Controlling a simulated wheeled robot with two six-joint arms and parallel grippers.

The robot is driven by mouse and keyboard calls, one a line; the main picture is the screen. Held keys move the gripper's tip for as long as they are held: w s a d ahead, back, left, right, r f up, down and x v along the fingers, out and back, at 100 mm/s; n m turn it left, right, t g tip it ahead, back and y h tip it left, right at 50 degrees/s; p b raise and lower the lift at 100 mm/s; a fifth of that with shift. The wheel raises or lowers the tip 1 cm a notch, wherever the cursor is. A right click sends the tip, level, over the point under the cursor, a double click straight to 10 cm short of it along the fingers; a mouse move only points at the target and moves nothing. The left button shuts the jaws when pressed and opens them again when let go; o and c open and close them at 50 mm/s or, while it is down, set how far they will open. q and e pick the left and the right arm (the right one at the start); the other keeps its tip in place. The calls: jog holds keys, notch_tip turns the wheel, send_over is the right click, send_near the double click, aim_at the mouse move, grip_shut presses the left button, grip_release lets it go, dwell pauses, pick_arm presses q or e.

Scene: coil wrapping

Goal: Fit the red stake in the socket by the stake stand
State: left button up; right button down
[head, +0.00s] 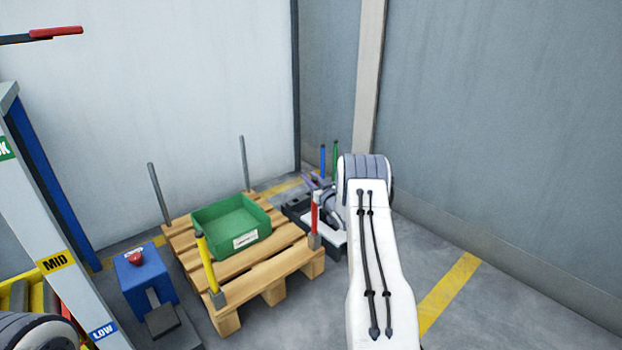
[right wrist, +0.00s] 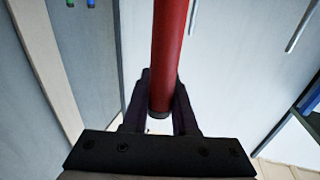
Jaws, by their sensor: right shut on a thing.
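The red stake (head: 316,214) stands close to upright at the front right corner of the pallet, its lower end at the grey socket (head: 314,241). I cannot tell how deep it sits there. My right gripper (head: 318,183) is at the stake's top, partly hidden by my forearm. In the right wrist view the gripper (right wrist: 160,92) is shut on the red stake (right wrist: 170,45) near its dark-capped end. The stake stand (head: 297,208) is behind, partly hidden by the arm, with a blue stake (head: 322,160) and a green stake (head: 335,158). My left gripper is out of view.
The wooden pallet (head: 275,276) bears a green bin (head: 226,243). A yellow stake (head: 208,265) and two grey stakes (head: 158,194) (head: 244,163) stand at its other corners. A blue box with a red button (head: 146,277) is to the left. Bare floor lies right.

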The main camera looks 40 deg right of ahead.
jog(key=shift+f, duration=0.3)
jog(key=c, duration=0.6)
grip_release()
jog(key=s+p, duration=0.1)
jog(key=s, duration=0.2)
jog(key=s+a+p, duration=0.1)
jog(key=s+p, duration=0.1)
jog(key=s, duration=0.2)
jog(key=s+a+p, duration=0.1)
jog(key=s+p, duration=0.1)
jog(key=s, duration=0.1)
jog(key=shift+s, duration=0.15)
